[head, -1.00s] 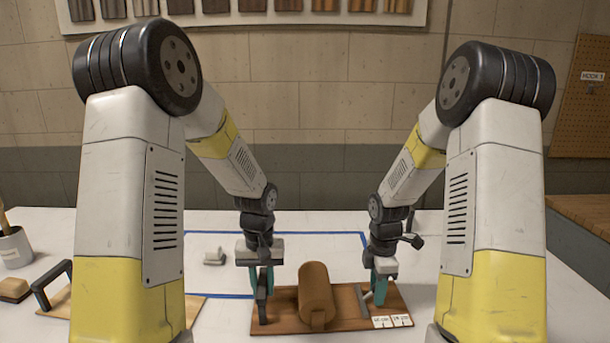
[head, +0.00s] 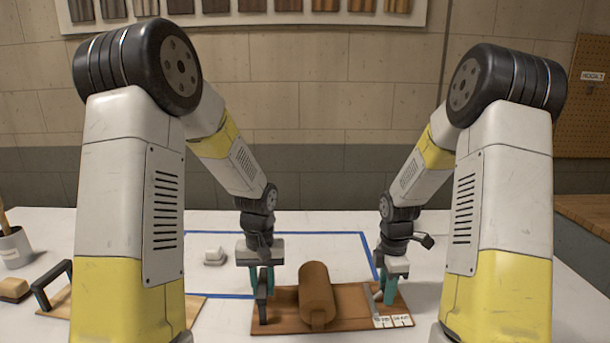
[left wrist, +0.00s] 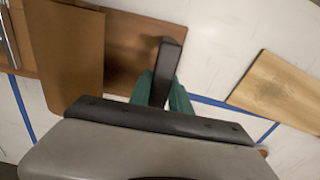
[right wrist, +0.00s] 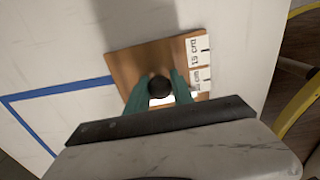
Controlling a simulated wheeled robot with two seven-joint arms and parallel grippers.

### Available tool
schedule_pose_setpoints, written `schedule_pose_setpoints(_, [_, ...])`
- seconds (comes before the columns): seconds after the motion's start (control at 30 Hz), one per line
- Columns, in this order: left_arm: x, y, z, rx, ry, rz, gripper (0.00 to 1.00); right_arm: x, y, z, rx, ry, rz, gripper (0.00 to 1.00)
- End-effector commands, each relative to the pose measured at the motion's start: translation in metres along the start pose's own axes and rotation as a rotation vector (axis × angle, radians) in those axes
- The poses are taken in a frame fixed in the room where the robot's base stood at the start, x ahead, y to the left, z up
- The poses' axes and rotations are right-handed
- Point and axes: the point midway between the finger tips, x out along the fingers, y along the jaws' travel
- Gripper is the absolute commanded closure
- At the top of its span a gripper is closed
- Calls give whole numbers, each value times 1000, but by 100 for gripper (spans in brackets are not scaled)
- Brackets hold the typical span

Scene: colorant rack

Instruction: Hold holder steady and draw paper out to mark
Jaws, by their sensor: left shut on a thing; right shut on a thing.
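The holder is a wooden board (head: 285,324) carrying a thick brown paper roll (head: 318,293). Its black upright handle (head: 263,311) stands at the left end. My left gripper (head: 263,282) is shut on this handle, which also shows between the green fingers in the left wrist view (left wrist: 167,70). My right gripper (head: 388,290) is at the board's right end, beside a slanted grey bar (head: 374,302). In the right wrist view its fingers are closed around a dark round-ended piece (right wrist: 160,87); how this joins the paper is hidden. White mark labels (head: 393,322) lie at the board's front right.
A blue tape outline (head: 330,233) lies on the white table behind the holder. A small white block (head: 213,256) sits inside it. Another board with a black handle (head: 52,284), a tan block (head: 13,290) and a grey cup (head: 15,248) are at left.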

Motion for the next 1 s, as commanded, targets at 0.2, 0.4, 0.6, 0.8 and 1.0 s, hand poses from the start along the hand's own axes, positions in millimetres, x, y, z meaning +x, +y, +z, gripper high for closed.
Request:
schedule_pose_setpoints(0.2, [0, -2, 0, -1, 0, -2, 100, 0, 0, 13, 4, -3, 1, 100])
schedule_pose_setpoints(0.4, [0, -2, 0, -1, -1, -3, 100, 0, 0, 15, 3, -3, 1, 100])
schedule_pose_setpoints(0.6, [0, -2, 0, -1, 0, -2, 100, 0, 0, 14, 3, -2, 1, 46])
schedule_pose_setpoints(0.8, [0, -1, 0, 0, 0, -1, 100, 0, 0, 13, 2, -1, 0, 46])
schedule_pose_setpoints(1.0, [0, 0, 0, 0, 0, -1, 100, -7, 1, 13, 2, -1, 3, 46])
